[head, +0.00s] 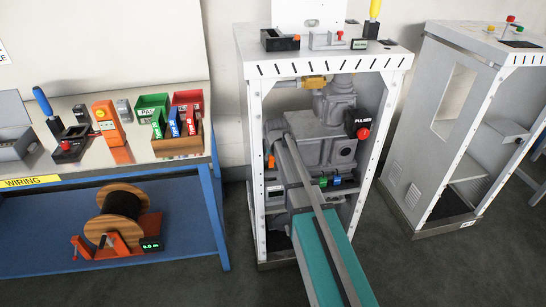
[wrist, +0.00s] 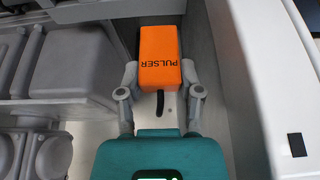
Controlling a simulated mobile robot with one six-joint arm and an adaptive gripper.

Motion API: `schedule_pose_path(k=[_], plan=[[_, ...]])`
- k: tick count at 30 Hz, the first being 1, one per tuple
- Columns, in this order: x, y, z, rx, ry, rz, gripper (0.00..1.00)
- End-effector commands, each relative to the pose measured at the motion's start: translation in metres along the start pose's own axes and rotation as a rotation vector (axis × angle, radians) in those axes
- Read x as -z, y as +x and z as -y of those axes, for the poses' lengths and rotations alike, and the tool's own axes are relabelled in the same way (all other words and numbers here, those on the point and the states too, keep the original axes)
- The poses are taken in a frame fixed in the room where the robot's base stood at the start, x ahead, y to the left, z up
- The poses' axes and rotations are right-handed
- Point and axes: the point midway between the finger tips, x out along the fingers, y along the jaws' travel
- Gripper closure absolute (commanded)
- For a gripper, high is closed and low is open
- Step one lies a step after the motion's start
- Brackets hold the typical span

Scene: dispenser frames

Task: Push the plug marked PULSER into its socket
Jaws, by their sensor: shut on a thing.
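The orange plug marked PULSER (wrist: 160,72) is between the two fingers of my gripper (wrist: 160,76) in the wrist view. My gripper is shut on it, and its lettering appears upside down. A short black cable (wrist: 160,104) comes out of its near end. A dark edge shows just behind the plug, but I cannot tell whether it is the socket. In the head view, my arm reaches into the middle dispenser frame (head: 252,115) and hides much of the gripper. A black box labelled PULSER (head: 357,122), with a red part, is at the frame's right side.
Grey machinery (wrist: 75,65) is close on the left in the wrist view, and a pale frame wall (wrist: 265,90) is close on the right. Small green and blue parts (head: 330,181) sit low inside the frame. A workbench (head: 40,165) stands at left.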

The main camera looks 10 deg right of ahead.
Motion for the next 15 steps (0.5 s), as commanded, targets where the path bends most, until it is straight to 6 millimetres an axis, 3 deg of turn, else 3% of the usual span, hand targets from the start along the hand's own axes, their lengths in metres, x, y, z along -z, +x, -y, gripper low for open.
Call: schedule_pose_path(k=[15], plan=[[-0.013,0.031,0.0,0.0,0.0,0.0,0.99]])
